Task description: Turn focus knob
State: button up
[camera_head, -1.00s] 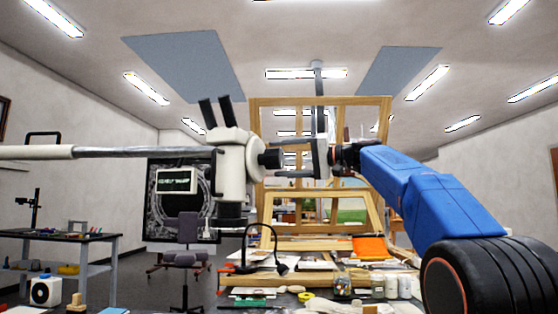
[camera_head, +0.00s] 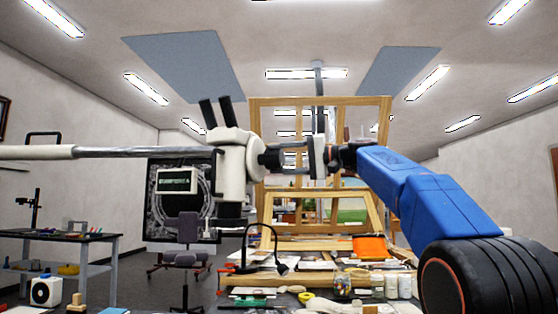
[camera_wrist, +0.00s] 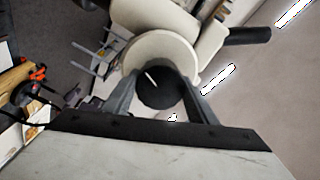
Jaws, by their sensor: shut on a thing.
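The focus knob (camera_wrist: 160,88) is a dark cylinder with a white index mark, on the side of the cream microscope head (camera_head: 236,165). In the wrist view it sits between the two fingers of my gripper (camera_wrist: 161,95), which are shut on its sides. In the head view my gripper (camera_head: 288,160) reaches the knob from the right, and its fingers partly hide the knob. The microscope hangs on a long horizontal boom (camera_head: 110,152). A small display (camera_head: 177,181) with green text sits below left of the head; its text is too small to read surely.
A wooden easel frame (camera_head: 375,150) stands behind my gripper. Below is a cluttered bench with a black lamp (camera_head: 281,268), jars (camera_head: 391,286) and an orange item (camera_head: 370,248). A side table (camera_head: 85,238) and an office chair (camera_head: 187,258) stand at left.

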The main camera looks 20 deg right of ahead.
jog(key=shift+m, duration=0.7)
jog(key=o, duration=1.1)
jog(key=shift+c, duration=0.2)
jog(key=v, duration=1.7)
jog(key=shift+d, duration=0.25)
jog(key=shift+f, duration=0.1)
